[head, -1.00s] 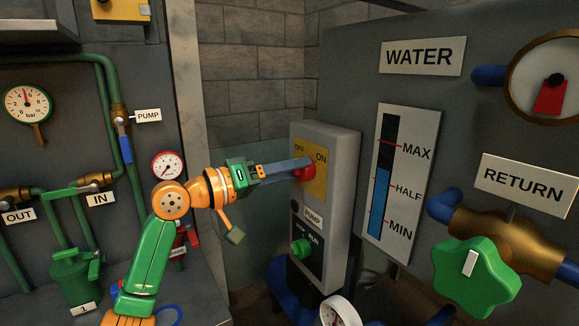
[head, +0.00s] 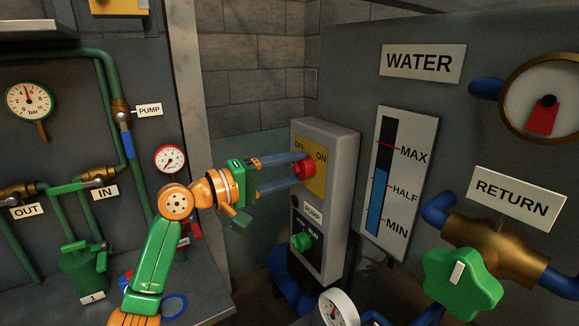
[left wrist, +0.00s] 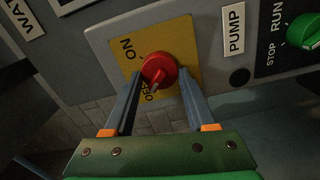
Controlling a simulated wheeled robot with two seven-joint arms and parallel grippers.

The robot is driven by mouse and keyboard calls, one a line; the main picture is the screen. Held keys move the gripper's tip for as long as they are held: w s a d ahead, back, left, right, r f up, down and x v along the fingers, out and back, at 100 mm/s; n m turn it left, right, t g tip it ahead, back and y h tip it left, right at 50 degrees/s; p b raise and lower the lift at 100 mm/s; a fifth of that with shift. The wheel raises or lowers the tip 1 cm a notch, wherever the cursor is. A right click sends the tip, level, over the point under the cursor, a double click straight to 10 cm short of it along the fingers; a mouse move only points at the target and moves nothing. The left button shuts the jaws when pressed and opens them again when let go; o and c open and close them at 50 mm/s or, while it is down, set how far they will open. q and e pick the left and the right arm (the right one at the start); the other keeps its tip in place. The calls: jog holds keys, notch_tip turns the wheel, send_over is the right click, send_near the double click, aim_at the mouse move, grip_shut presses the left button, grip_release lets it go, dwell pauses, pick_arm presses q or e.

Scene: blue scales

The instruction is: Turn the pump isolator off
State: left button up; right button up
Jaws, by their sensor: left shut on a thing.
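The pump isolator is a red rotary knob (head: 303,170) on a yellow plate (head: 318,182) marked OFF and ON, on a grey box (head: 342,165) above a PUMP label (head: 313,213). My left gripper (head: 298,170) reaches it from the left, with one finger above the other. In the left wrist view the fingers of the left gripper (left wrist: 162,88) lie on either side of the red knob (left wrist: 158,68), shut on it. The lower part of the knob is near the OFF lettering there, but I cannot tell its exact setting. My right gripper is not in view.
Below the isolator is a green STOP/RUN knob (head: 301,242). A round gauge (head: 339,308) stands low in front of the box. A green RETURN valve handwheel (head: 462,280) is at the right. A water level scale (head: 399,185) is beside the box.

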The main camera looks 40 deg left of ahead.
pick_arm(q)
jog(key=shift+r, duration=0.1)
dwell(0.4)
jog(key=o, duration=1.2)
jog(key=shift+o, duration=0.9)
jog(key=shift+w+d, duration=0.1)
jog(key=b+v, duration=0.4)
jog(key=v, duration=0.3)
